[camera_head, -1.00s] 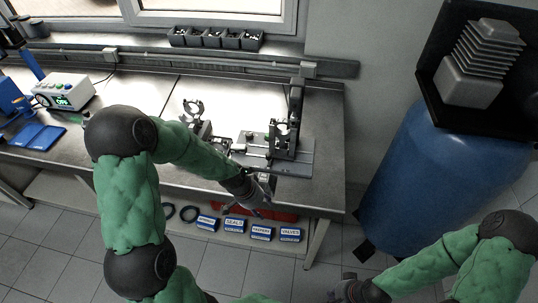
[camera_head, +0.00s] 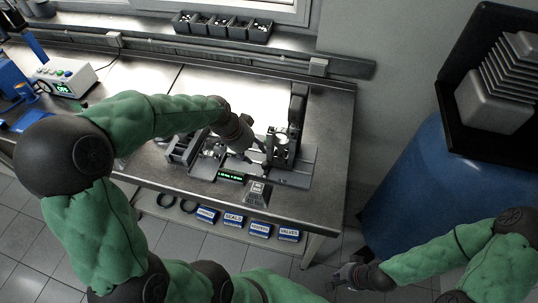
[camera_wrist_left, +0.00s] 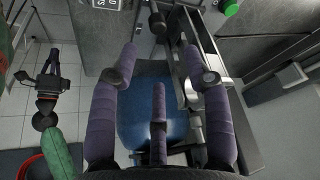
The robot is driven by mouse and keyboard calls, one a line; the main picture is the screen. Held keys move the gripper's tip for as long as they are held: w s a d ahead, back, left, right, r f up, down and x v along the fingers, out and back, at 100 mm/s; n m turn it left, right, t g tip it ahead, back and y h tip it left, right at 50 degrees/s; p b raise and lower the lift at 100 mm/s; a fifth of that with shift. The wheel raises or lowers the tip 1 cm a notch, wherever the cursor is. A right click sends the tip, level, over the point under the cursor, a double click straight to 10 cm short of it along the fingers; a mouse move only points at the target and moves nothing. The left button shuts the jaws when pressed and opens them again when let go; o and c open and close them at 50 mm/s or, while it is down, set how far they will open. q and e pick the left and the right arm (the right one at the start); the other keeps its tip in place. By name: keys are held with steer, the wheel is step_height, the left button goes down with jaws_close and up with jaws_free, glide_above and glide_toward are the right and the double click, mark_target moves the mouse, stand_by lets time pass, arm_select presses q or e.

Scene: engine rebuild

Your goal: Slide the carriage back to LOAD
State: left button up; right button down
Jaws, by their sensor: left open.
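The fixture sits at the bench's right end, with a dark upright (camera_head: 298,104) and a grey base plate (camera_head: 290,178). A dark block, seemingly the carriage (camera_head: 281,152), stands on it in front of the upright. I cannot read a LOAD mark. My left gripper (camera_head: 262,146) is just left of that block, its fingers pointing toward it; contact cannot be told. In the left wrist view its three fingers (camera_wrist_left: 160,66) are spread and empty, with a dark round-ended knob (camera_wrist_left: 158,22) ahead and metal rails (camera_wrist_left: 200,60) beside the right finger. My right gripper (camera_head: 345,279) hangs low, away from the bench.
A small green-lit display (camera_head: 230,176) and a grey tag (camera_head: 257,192) are at the bench's front edge. A blue drum (camera_head: 405,180) stands to the right. Parts bins (camera_head: 222,27) line the back ledge. A control box (camera_head: 65,78) is at the left.

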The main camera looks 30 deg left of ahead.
mark_target(264, 163)
arm_select(q)
steer(key=b+x, duration=0.1)
steer(key=x, duration=0.9)
steer(key=shift+d+f, duration=0.1)
steer(key=shift+f, duration=0.2)
steer(key=shift+r, duration=0.1)
jaws_close()
